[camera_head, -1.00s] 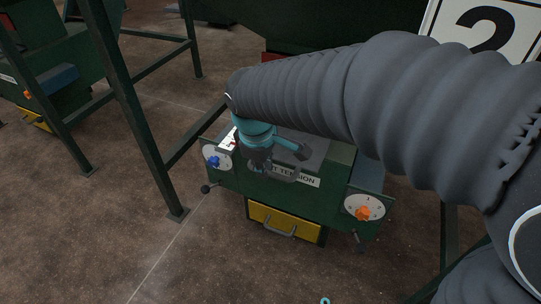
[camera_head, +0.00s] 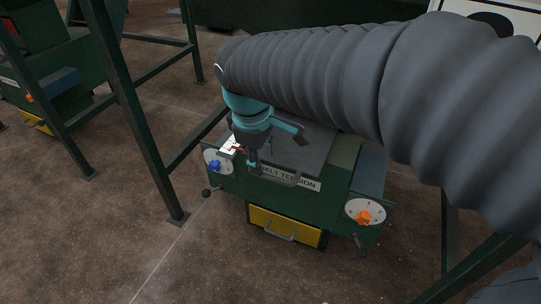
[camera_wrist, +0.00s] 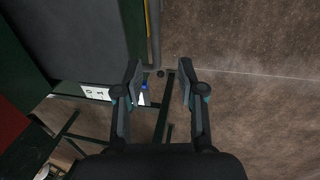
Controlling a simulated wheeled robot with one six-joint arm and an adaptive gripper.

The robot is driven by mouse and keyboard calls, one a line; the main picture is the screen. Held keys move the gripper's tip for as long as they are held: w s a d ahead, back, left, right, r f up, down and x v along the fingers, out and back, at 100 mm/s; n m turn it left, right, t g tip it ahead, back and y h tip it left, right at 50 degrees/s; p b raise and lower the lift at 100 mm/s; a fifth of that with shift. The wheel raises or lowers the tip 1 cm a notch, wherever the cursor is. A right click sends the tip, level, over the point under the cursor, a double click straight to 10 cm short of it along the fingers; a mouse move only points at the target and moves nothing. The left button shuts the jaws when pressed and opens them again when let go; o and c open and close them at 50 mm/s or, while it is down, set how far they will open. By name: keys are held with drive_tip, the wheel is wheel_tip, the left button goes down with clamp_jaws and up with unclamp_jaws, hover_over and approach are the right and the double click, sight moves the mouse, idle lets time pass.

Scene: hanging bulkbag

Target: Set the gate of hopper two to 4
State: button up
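The hopper's green box (camera_head: 345,157) carries two white dials. The right dial (camera_head: 350,204) has an orange knob (camera_head: 364,218) and small digits too blurred to read surely. The left dial (camera_head: 225,167) has a blue knob (camera_head: 214,166), which also shows in the wrist view (camera_wrist: 145,97) beside the left finger. My gripper (camera_head: 254,168) hangs in front of the box, a little right of the blue knob, pointing down. In the wrist view my gripper (camera_wrist: 160,72) is open, with nothing between its fingertips. Which dial is the gate is not labelled legibly.
A "BELT TENSION" label (camera_head: 290,178) is on the box front above a yellow drawer (camera_head: 285,228) with a handle. Dark green frame legs (camera_head: 137,110) stand left. A sign (camera_head: 525,20) is partly hidden by my arm. Brown floor (camera_head: 90,240) lies clear in front.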

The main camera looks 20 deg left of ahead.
drive_tip(key=r, duration=0.2)
drive_tip(key=s+r, duration=0.1)
drive_tip(key=r, duration=0.2)
drive_tip(key=shift+s+r, duration=0.1)
drive_tip(key=shift+r, duration=0.25)
drive_tip(key=s+d+m+t+p, duration=0.1)
drive_tip(key=d+m, duration=0.4)
drive_tip(key=d, duration=0.6)
drive_tip(key=s+d+r+m+t+p, duration=0.1)
drive_tip(key=s+d+m+p, duration=0.2)
drive_tip(key=d+m, duration=0.3)
drive_tip(key=s+d+r+m+t+p, duration=0.1)
drive_tip(key=d+m, duration=0.5)
drive_tip(key=d, duration=1)
drive_tip(key=s+p, duration=0.1)
drive_tip(key=p, duration=0.1)
drive_tip(key=shift+s+d+p, duration=0.2)
drive_tip(key=shift+s+p, duration=0.15)
drive_tip(key=shift+p, duration=0.05)
drive_tip(key=shift+a, duration=0.1)
